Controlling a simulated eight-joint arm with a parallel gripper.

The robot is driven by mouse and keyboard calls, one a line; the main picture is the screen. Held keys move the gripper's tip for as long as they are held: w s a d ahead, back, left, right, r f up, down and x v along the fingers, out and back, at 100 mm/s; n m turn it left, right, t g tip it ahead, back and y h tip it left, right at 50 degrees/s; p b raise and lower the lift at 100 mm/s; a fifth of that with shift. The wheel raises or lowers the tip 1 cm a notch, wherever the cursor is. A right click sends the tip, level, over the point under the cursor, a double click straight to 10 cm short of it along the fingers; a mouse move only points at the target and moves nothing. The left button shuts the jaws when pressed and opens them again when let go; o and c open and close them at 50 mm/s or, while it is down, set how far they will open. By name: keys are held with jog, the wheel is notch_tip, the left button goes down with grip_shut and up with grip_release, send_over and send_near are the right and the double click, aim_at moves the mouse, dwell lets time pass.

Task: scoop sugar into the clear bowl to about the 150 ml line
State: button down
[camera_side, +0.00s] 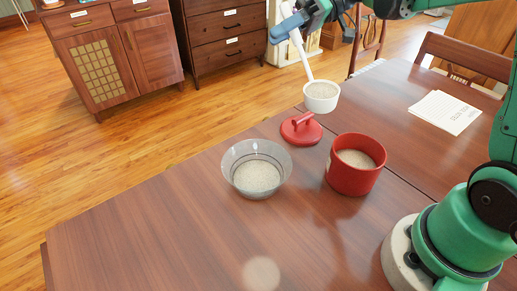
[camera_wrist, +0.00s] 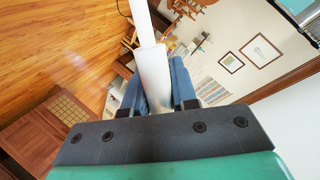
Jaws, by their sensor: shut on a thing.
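The clear bowl (camera_side: 257,168) stands on the table with pale sugar in its bottom; dark lines ring its wall above the sugar. A red canister (camera_side: 354,165) to its right is open and holds sugar. Its red lid (camera_side: 301,128) lies on the table behind. My gripper (camera_side: 288,24) is shut on the handle of a white scoop (camera_side: 321,96), held above the table behind the canister. The scoop's cup is upright and holds sugar. In the wrist view, the blue fingers (camera_wrist: 160,88) grip the white handle (camera_wrist: 153,66); the cup is not visible there.
The wooden table (camera_side: 160,215) is clear to the left and in front of the bowl. Papers (camera_side: 444,112) lie at the right back. A chair (camera_side: 465,57) stands behind the table. Cabinets (camera_side: 118,50) stand at the back left.

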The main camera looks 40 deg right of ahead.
notch_tip(320, 180, down, 11)
jog(key=shift+r, duration=0.2)
jog(key=shift+a, duration=0.15)
jog(key=w+a+r+g+h, duration=0.1)
jog(key=w+a+r+h, duration=0.1)
jog(key=a+h, duration=0.4)
jog(key=a, duration=0.2)
jog(key=shift+w+a+r+g, duration=0.35)
jog(key=shift+w+a+g, duration=0.05)
dwell(1.4)
jog(key=shift+a+f+h, duration=0.25)
jog(key=shift+f+h, duration=0.25)
jog(key=shift+h, duration=0.2)
jog(key=shift+w, duration=0.1)
